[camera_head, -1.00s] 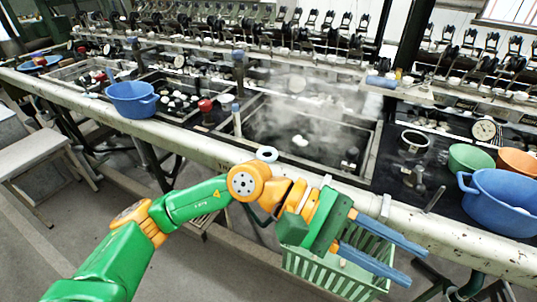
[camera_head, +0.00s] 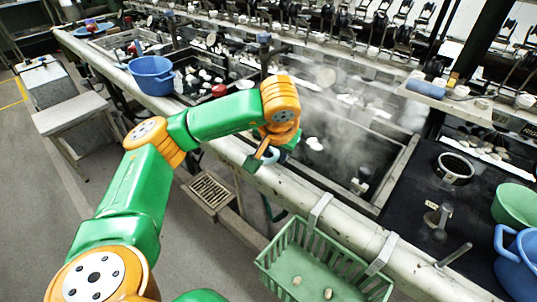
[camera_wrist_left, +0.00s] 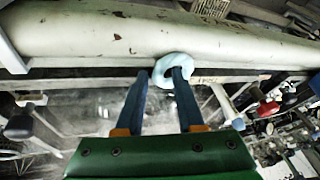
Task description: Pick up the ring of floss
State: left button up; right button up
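The ring of floss (camera_wrist_left: 200,74) is a pale blue-white loop lying at the edge of the long white beam in the left wrist view. It also shows in the head view (camera_head: 271,155), partly covered by my arm. My left gripper (camera_wrist_left: 160,73) is open, its two blue fingers apart. The right-hand finger in the picture overlaps the ring's middle; the other lies just left of the ring. I cannot tell whether they touch it. In the head view the left gripper (camera_head: 270,150) is above the beam, its fingers mostly hidden. My right gripper is out of view.
A green basket (camera_head: 275,250) hangs on the beam (camera_head: 330,205) to the right. A steaming basin (camera_head: 350,150) lies behind. A blue tub (camera_head: 152,72) stands to the left, a green bowl (camera_head: 515,205) and blue tub (camera_head: 518,262) to the right.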

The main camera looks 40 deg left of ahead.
pick_arm(q)
jog(key=shift+w+f, duration=0.15)
jog(key=shift+w, duration=0.1)
jog(key=shift+s, duration=0.15)
grip_shut()
